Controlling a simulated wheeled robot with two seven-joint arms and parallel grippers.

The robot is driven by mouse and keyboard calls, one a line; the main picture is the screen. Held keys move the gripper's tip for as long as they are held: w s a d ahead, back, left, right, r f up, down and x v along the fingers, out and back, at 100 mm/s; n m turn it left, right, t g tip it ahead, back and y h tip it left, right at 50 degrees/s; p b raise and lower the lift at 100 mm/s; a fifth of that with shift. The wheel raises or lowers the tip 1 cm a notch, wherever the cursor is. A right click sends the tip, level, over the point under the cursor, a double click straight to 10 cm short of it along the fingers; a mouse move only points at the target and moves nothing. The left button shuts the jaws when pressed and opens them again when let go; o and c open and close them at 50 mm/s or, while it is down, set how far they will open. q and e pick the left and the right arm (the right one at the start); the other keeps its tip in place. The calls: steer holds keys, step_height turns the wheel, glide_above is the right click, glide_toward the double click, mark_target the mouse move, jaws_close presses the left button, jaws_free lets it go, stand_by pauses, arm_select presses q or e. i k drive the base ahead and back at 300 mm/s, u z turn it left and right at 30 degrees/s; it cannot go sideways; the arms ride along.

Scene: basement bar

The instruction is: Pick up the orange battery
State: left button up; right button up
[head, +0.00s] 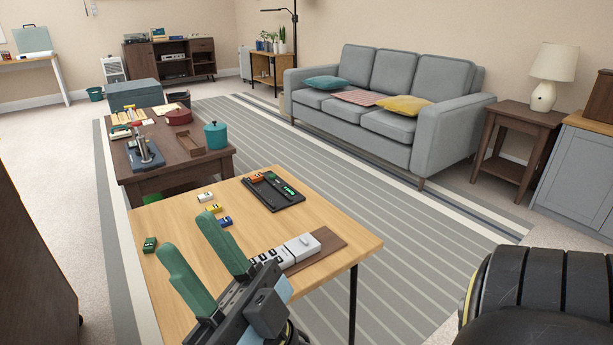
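The small orange battery (257,178) sits at the far left end of a black charger-like tray (282,203) on the light wood table (342,223). Whether it is seated in a slot or only resting there is too small to tell. My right gripper (187,234) shows at the bottom, with two green fingers spread apart and nothing visible between them. It is nearer to me and left of the orange battery, well apart from it. My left gripper is out of view.
White (205,197), yellow (214,209), blue (225,221) and green (150,244) batteries lie on the table. A dark coffee table (158,173) with a teal pot (216,135) stands beyond.

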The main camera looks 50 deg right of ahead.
mark_target(258, 178)
steer(key=z, duration=2.5)
steer(key=k, duration=0.8)
steer(key=u, duration=1.05)
steer(key=i, duration=0.95)
steer(key=z, duration=0.1)
